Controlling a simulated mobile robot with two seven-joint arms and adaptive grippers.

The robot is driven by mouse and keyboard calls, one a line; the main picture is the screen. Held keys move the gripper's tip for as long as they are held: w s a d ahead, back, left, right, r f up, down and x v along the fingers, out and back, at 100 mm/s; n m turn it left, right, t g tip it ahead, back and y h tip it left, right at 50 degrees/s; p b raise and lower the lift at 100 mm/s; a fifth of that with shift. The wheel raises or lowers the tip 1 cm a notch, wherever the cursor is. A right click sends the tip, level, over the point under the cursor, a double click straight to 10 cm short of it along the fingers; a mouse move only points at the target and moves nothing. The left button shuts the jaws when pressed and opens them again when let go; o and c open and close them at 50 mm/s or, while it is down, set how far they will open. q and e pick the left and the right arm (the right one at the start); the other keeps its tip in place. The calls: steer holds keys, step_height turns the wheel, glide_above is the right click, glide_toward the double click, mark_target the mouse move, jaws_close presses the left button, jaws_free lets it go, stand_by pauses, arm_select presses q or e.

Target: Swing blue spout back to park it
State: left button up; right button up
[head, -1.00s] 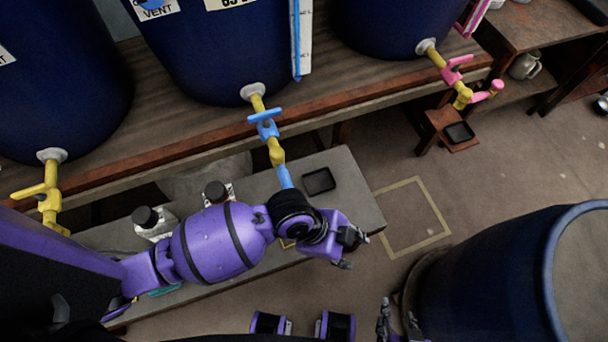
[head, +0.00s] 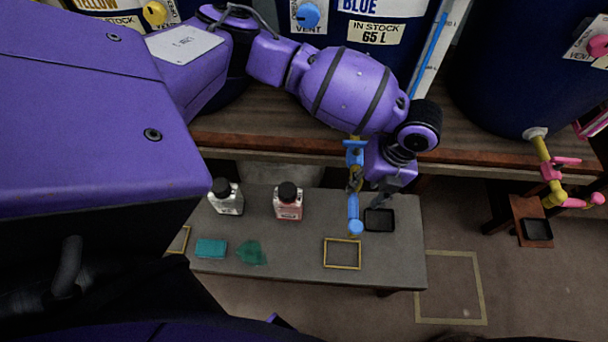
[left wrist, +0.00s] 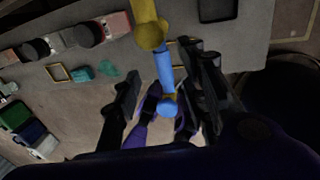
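The blue spout (head: 354,213) hangs from the yellow tap with a blue handle (head: 354,148) on the blue vat, and points toward the front of the low bench. In the left wrist view the blue spout (left wrist: 165,75) lies between the fingers of my left gripper (left wrist: 162,62). Those fingers are apart, with a visible gap to the spout on each side. In the head view my left gripper (head: 369,190) is beside the spout, just below the tap, partly hidden by its own wrist. My right gripper is not in view.
A black square tray (head: 379,220) sits right of the spout on the grey bench (head: 300,267). A yellow outline (head: 342,253), two bottles (head: 288,202) and teal pieces (head: 211,249) are also there. A pink-handled tap (head: 551,170) stands at the right.

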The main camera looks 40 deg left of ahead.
mark_target(355, 204)
arm_select(q)
steer(key=f, duration=0.2)
steer(key=s+f, duration=0.1)
steer(key=f, duration=0.3)
steer(key=shift+s+a+f, duration=0.15)
steer(key=shift+s+f, duration=0.1)
steer(key=shift+f, duration=0.15)
steer(key=shift+r, duration=0.1)
jaws_close()
